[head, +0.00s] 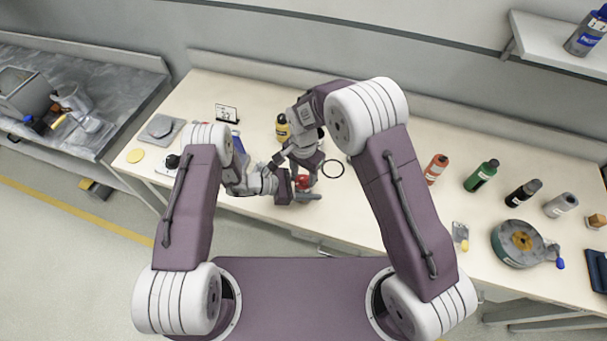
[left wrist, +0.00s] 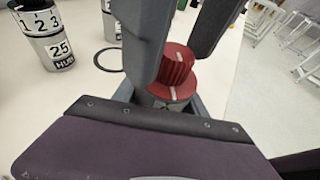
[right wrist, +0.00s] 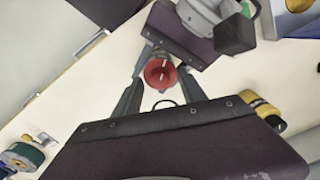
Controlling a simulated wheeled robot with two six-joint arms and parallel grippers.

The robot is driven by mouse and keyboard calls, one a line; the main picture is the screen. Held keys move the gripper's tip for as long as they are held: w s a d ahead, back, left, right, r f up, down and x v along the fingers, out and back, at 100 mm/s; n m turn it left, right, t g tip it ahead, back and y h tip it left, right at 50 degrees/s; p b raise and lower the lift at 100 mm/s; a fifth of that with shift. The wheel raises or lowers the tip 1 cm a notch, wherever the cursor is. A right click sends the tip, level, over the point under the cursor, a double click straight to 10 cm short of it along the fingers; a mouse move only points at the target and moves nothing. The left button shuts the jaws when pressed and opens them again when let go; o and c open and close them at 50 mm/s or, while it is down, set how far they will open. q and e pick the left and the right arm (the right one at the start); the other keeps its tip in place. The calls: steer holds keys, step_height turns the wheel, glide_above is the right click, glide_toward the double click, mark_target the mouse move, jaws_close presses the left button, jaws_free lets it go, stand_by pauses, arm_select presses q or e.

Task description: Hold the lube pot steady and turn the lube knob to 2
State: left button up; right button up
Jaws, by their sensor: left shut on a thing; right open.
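The red lube knob (left wrist: 177,66) is ribbed and sits on a round red collar (left wrist: 172,92) of the lube pot. Pale marks show on knob and collar; I cannot read a number there. The knob also shows in the right wrist view (right wrist: 158,73) and as a small red spot in the head view (head: 302,181). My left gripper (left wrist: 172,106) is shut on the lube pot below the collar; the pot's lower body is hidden. My right gripper (right wrist: 160,82) is open, its fingers on either side of the knob from above.
A numbered can (left wrist: 45,42) and a black ring (head: 333,169) are on the bench near the pot. A yellow bottle (head: 282,127) stands behind my right arm. Several bottles, including a green one (head: 482,175), and a round grey device (head: 518,243) are to the right.

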steer(key=shift+f, duration=0.2)
jaws_close()
steer(key=shift+n, duration=0.3)
steer(key=n, duration=0.6)
steer(key=shift+n, duration=0.3)
steer(key=n, duration=0.3)
steer(key=shift+n, duration=2)
